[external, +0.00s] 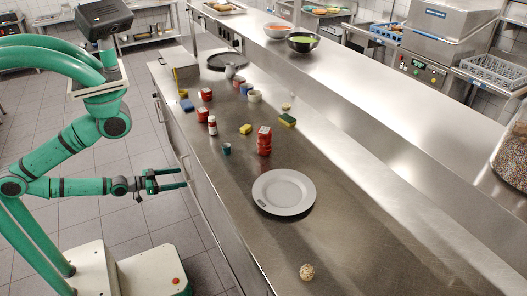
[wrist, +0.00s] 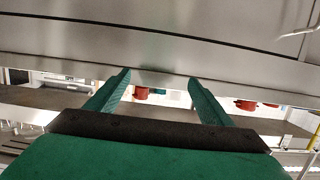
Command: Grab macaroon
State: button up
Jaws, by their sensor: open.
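A small round, beige, speckled item (external: 307,272), which looks like the macaroon, sits alone on the near part of the steel counter (external: 375,235) in the external view. A smaller pale item (external: 286,106) sits farther back, too small to identify. My gripper (external: 184,178) is open and empty beside the counter's left side, over the floor and well apart from both items. In the wrist view my gripper's two green fingers (wrist: 159,77) are spread before a grey metal surface with nothing between them. I cannot make out a macaroon in that view.
A white plate (external: 284,192) lies mid-counter. Behind it stand stacked red cans (external: 264,141), a red bottle (external: 212,125), a teal cup (external: 226,149) and sponges (external: 287,120). A raised steel shelf (external: 390,125) runs along the right. The counter's left edge lies beside my gripper.

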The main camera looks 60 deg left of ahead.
jog(key=c, duration=0.5)
jog(key=shift+o, duration=0.2)
